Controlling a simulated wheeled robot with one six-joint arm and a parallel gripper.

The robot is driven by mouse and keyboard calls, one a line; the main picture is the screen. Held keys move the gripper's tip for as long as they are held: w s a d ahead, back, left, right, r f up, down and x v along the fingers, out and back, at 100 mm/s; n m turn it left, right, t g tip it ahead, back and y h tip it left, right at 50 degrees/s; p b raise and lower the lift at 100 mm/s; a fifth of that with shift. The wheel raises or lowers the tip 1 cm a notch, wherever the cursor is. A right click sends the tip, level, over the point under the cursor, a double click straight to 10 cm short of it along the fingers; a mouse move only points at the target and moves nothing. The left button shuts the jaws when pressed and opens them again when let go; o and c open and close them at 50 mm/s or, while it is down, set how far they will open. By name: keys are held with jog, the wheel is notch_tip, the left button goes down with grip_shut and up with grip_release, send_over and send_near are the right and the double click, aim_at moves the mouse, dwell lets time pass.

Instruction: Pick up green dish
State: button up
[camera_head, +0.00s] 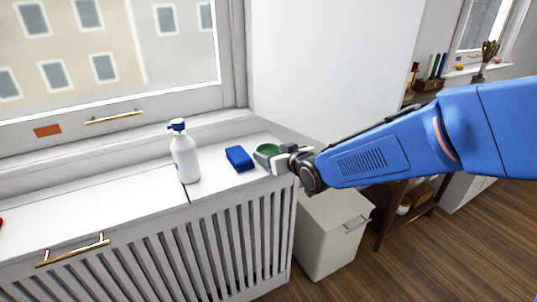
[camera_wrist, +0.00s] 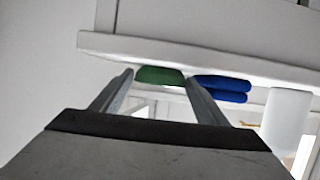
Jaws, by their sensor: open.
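The green dish (camera_head: 267,149) is a small, round, shallow dish on the white radiator cover, near its right end. My gripper (camera_head: 270,158) is open and reaches in from the right, low at the dish, with its fingers partly hiding it. In the wrist view the picture looks upside down, and the dish (camera_wrist: 160,75) shows between the two fingertips (camera_wrist: 160,80). I cannot tell whether the fingers touch it.
A blue sponge-like block (camera_head: 239,158) lies just left of the dish. A white spray bottle (camera_head: 184,154) with a blue top stands further left. The white slatted radiator cover (camera_head: 110,205) ends just right of the dish. A white bin (camera_head: 330,235) stands below on the floor.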

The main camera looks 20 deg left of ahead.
jog(key=shift+w+a+f, duration=0.15)
jog(key=shift+w+a, duration=0.15)
jog(key=shift+a, duration=0.05)
jog(key=shift+c, duration=0.4)
jog(key=c, duration=0.7)
jog(key=shift+o, duration=0.2)
